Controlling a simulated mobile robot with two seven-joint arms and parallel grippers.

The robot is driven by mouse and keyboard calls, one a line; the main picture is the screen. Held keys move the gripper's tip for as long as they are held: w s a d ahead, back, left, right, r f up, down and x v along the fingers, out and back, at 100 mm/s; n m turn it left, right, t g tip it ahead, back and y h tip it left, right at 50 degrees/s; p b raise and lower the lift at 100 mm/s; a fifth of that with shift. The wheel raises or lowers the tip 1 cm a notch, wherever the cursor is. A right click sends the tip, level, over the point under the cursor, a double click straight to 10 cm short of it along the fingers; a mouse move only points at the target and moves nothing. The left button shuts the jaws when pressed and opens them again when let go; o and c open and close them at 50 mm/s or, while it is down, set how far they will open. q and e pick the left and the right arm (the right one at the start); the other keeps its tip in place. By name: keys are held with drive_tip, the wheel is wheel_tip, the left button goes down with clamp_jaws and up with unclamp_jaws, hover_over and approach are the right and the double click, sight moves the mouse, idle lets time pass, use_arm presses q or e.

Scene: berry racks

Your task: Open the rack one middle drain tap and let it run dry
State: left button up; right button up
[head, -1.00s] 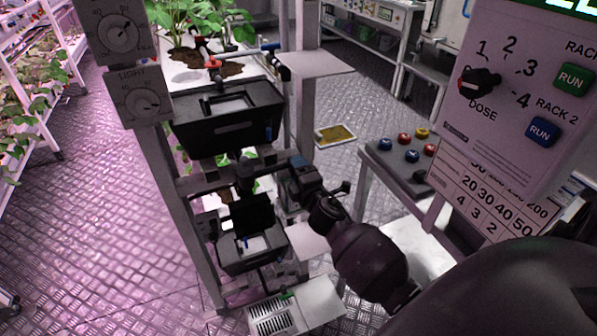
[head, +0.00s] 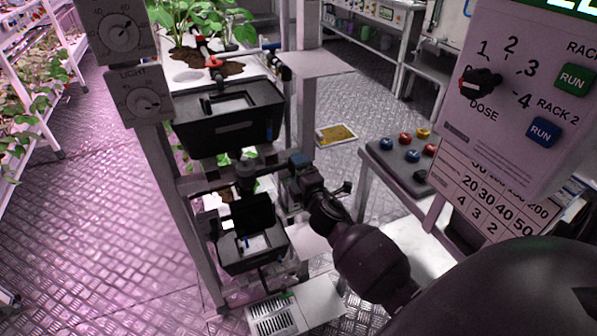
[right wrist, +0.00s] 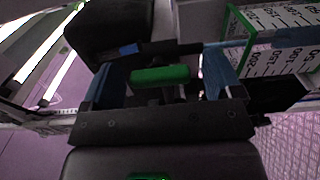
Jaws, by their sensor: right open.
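In the right wrist view a green bar-shaped handle (right wrist: 160,75) lies between the two blue fingers of my right gripper (right wrist: 164,84). The fingers stand apart, with visible gaps at both ends of the handle. I cannot tell whether either finger touches it. In the head view my right gripper (head: 302,170) is beside the rack's front, below the upper black tray (head: 228,128). The handle between the fingers cannot be made out there. A lower black tray (head: 247,262) sits below the gripper. Whether water runs from the tap cannot be seen. My left gripper is not in view.
A red-handled valve (head: 214,62) is at the rack's top. A slotted white drain plate (head: 272,318) lies at the bottom. A control panel (head: 515,100) and a button box (head: 402,158) stand to the right. Open floor (head: 90,225) lies left of the rack.

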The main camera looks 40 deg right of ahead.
drive_tip(key=v, duration=1)
drive_tip(key=shift+s, duration=0.2)
drive_tip(key=shift+a, duration=0.1)
drive_tip(key=s+a+f+m+g+y+p, duration=0.1)
drive_tip(key=s+a+f+m+g, duration=0.1)
drive_tip(key=s, duration=0.4)
drive_tip(key=s+a+f+m+g+y, duration=0.1)
drive_tip(key=s+a+f+m+g, duration=0.1)
drive_tip(key=s+f+m, duration=0.3)
drive_tip(key=s+a+f+m+g+y+p, duration=0.1)
drive_tip(key=s+a+f+m+g+y, duration=0.1)
drive_tip(key=s+a+f+m, duration=0.2)
drive_tip(key=s+m, duration=0.3)
drive_tip(key=s, duration=0.2)
drive_tip(key=shift+s+a+g+p, duration=0.15)
drive_tip(key=shift+a+g+p, duration=0.1)
drive_tip(key=shift+g+p, duration=0.1)
drive_tip(key=shift+f, duration=0.1)
idle(3.8)
